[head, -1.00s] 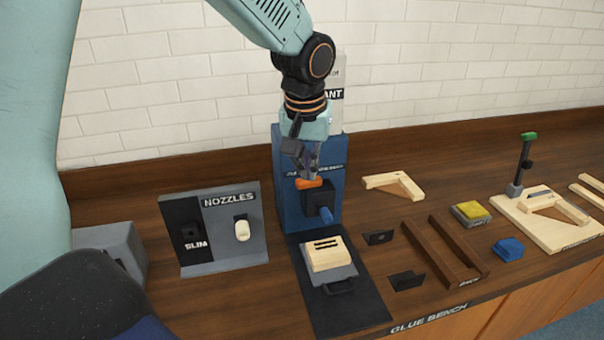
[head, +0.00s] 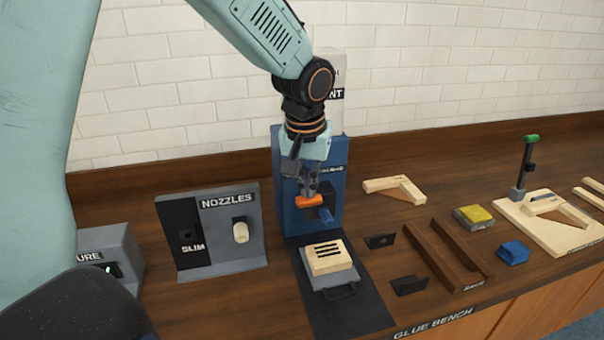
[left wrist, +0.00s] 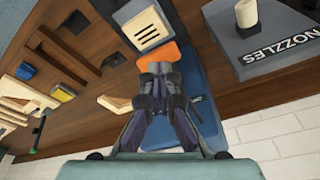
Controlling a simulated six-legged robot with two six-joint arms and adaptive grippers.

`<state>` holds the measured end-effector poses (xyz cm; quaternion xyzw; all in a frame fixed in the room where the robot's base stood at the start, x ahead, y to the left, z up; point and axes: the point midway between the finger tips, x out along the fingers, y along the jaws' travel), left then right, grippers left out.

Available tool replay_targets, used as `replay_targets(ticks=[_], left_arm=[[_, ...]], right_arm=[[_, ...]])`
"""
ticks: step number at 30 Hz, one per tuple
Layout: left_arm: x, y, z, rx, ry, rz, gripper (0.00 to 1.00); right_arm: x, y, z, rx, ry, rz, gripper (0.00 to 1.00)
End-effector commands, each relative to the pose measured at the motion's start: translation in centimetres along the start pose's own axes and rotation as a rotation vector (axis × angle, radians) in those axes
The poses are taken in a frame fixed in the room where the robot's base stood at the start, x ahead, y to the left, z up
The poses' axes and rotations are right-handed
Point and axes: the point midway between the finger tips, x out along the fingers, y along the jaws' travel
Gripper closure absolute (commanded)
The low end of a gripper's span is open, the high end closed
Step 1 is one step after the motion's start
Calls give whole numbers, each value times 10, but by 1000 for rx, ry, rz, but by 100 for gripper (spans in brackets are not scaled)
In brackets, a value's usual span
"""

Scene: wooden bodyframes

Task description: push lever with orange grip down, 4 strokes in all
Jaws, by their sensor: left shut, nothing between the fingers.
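The lever's orange grip (head: 309,202) sticks out from the front of the blue glue dispenser (head: 280,170). My left gripper (head: 309,190) is shut and empty, pointing down with its fingertips right at the top of the grip; they look to be touching it. In the left wrist view the orange grip (left wrist: 160,56) lies just beyond the closed fingertips (left wrist: 157,72). Below the dispenser's dark blue nozzle (head: 327,215), a pale wooden block (head: 328,265) with several dark stripes sits in a grey holder. My right gripper is not in view.
A nozzle stand (head: 215,255) is left of the dispenser. Right of it are brown rails (head: 440,260), small black brackets (head: 409,285), a yellow-topped block (head: 474,215), a blue block (head: 513,252) and a wooden jig with a green-topped clamp (head: 530,165).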

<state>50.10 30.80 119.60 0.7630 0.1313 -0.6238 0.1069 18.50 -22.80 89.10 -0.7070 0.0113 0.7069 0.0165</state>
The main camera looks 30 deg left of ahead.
Motion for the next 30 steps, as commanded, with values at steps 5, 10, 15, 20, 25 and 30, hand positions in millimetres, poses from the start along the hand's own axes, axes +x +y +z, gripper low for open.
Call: replay_targets(ticks=[5, 10, 15, 20, 25, 30], left_arm=[[4, 0, 1, 0, 0, 0, 100], [3, 0, 1, 0, 0, 0, 100], [-5, 0, -1, 0, 0, 0, 100], [-17, 0, -4, 0, 0, 0, 100], [-29, 0, -6, 0, 0, 0, 100], [-40, 0, -8, 0, 0, 0, 100]], right_arm=[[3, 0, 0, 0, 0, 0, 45], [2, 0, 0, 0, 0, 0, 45], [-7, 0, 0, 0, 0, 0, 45], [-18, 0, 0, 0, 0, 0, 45], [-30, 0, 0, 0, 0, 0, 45], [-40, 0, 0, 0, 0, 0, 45]])
